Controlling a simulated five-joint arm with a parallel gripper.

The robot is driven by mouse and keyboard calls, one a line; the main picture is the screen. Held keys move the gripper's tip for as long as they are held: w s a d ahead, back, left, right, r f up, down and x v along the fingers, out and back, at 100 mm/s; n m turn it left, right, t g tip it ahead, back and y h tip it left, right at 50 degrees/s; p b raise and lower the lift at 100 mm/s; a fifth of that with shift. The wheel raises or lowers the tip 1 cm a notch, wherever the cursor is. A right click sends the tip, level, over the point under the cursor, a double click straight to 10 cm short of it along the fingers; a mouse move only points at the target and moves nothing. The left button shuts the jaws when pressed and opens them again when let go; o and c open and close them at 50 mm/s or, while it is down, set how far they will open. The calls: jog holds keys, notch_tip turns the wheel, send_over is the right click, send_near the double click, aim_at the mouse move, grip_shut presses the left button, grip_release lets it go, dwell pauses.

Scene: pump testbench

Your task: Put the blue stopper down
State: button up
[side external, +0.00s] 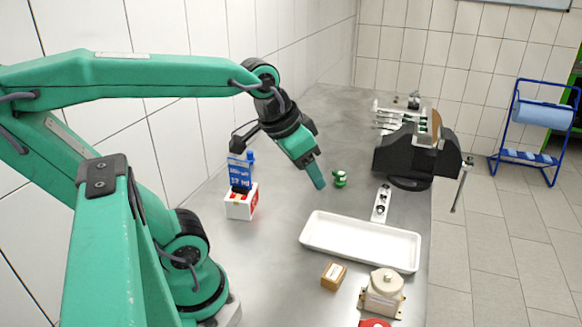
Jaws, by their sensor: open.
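My gripper (317,178) points down and to the right above the steel bench, seen nearly edge-on. Its jaws are open, and no blue stopper shows between them, though the near finger could hide something small. A small blue piece (251,156) shows at the top right of a blue carton (239,171), left of the gripper. It is too small to tell whether it is the stopper. A small green and white part (340,179) stands on the bench just right of the fingertips.
A white tray (316,243) lies in front. A white box (241,205) with red and yellow contents stands left. A black vise (405,153) stands right, near a plate with round holes (381,204).

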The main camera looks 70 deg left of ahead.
jog(key=shift+s+d+f, duration=0.45)
jog(key=shift+s, duration=0.15)
jog(key=shift+s+d+f, duration=0.4)
jog(key=shift+s+d, duration=0.05)
jog(key=shift+s, duration=0.15)
